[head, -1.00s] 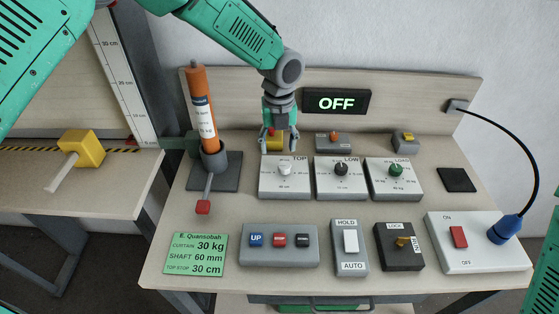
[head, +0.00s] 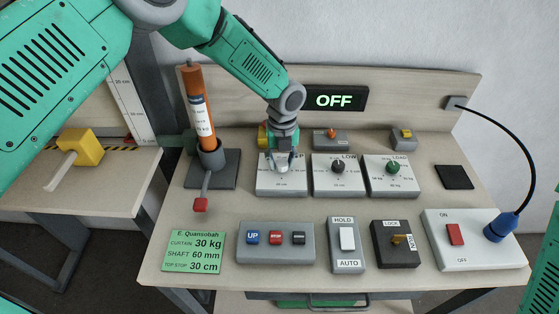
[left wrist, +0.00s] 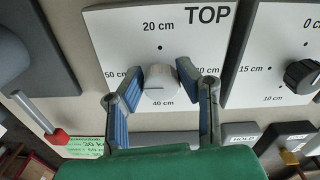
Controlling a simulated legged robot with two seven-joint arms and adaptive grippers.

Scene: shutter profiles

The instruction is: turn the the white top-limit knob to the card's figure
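The white top-limit knob (left wrist: 161,82) sits on the white TOP plate (left wrist: 112,35). I cannot make out where the knob points. My left gripper (head: 281,164) is over the plate in the head view. In the left wrist view its blue-padded fingers stand apart on either side of the knob, close to it; contact is unclear. The green card (head: 195,252) reads TOP STOP 30 cm. My right gripper is not in view.
The LOW plate (head: 338,187) and LOAD plate (head: 391,187) stand to the right. An orange cylinder (head: 197,110) with a red-ended lever (head: 200,204) is close on the left. The UP button box (head: 276,242) is in front. The display (head: 335,99) reads OFF.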

